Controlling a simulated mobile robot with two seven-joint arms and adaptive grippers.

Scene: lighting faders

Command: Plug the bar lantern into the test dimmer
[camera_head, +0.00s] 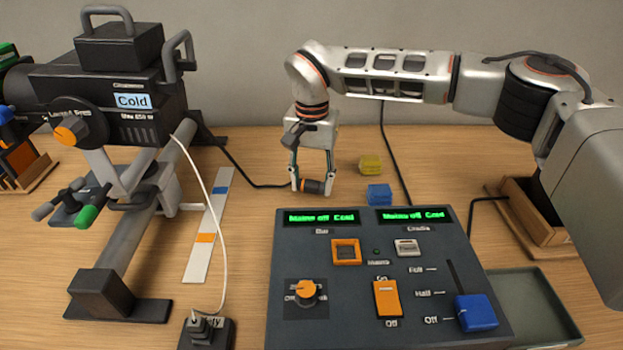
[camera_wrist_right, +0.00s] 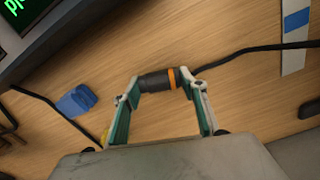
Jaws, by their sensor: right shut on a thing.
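The bar lantern (camera_head: 120,100), a black housing with a "Cold" label, is clamped on a grey bar at the left. A black cable runs from behind it to a black plug with an orange band (camera_head: 314,187). My right gripper (camera_head: 311,184) is shut on this plug just behind the test dimmer (camera_head: 340,240). The right wrist view shows the plug (camera_wrist_right: 157,81) held crosswise between the fingertips (camera_wrist_right: 161,86). The dimmer has two green displays reading "Mains off Cold", an orange knob, an orange rocker and a blue fader near "Off". My left gripper is out of view.
A yellow block (camera_head: 371,165) and a blue block (camera_head: 379,194) lie right of the plug. A wooden stand (camera_head: 535,225) and a grey tray (camera_head: 548,290) are at right. A black box (camera_head: 206,335) with a white cable stands at front left.

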